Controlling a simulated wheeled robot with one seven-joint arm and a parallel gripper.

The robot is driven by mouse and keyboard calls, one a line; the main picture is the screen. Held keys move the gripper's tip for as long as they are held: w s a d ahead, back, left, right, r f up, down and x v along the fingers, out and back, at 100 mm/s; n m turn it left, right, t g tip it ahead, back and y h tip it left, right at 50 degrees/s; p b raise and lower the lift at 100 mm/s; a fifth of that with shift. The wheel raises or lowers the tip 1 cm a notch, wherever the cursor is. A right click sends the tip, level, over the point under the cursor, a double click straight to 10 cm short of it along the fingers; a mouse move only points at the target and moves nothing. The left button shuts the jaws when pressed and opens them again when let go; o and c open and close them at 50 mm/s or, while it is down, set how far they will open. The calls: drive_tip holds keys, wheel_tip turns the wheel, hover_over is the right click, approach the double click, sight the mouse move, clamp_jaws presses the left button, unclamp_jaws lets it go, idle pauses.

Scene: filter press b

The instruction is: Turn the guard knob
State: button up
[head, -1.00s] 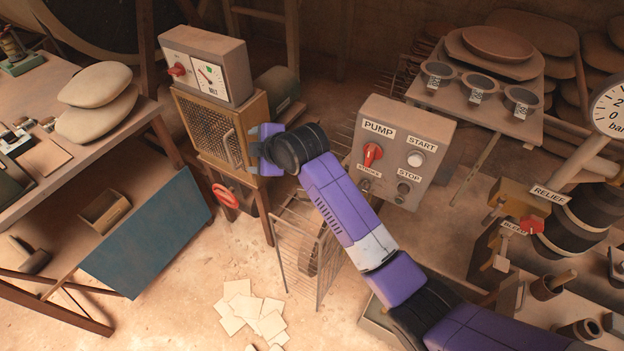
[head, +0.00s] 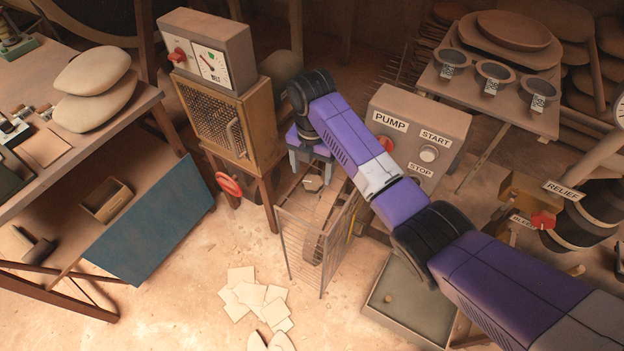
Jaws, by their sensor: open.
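The wire guard (head: 299,255) stands on the floor in the middle, with bars around a dark round part. I cannot make out for sure which part is its knob. A small pale brown piece (head: 313,183) shows just below my gripper, at the top of the guard, and may be the knob. My gripper (head: 311,167) points down above the guard's top, fingers apart and empty. It appears apart from the guard, but the exact gap is unclear.
A mesh-fronted cabinet (head: 220,126) with a meter box (head: 208,50) on top stands left of my gripper, a red handwheel (head: 229,184) beneath. The pump box (head: 428,135) is close on the right. A grey tray (head: 408,318) lies below my arm. Papers (head: 250,295) litter the floor.

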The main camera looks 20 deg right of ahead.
sight(312, 184)
wheel_tip(312, 184, down, 5)
drive_tip(key=shift+r, duration=0.1)
idle(0.3)
drive_tip(key=c, duration=1.4)
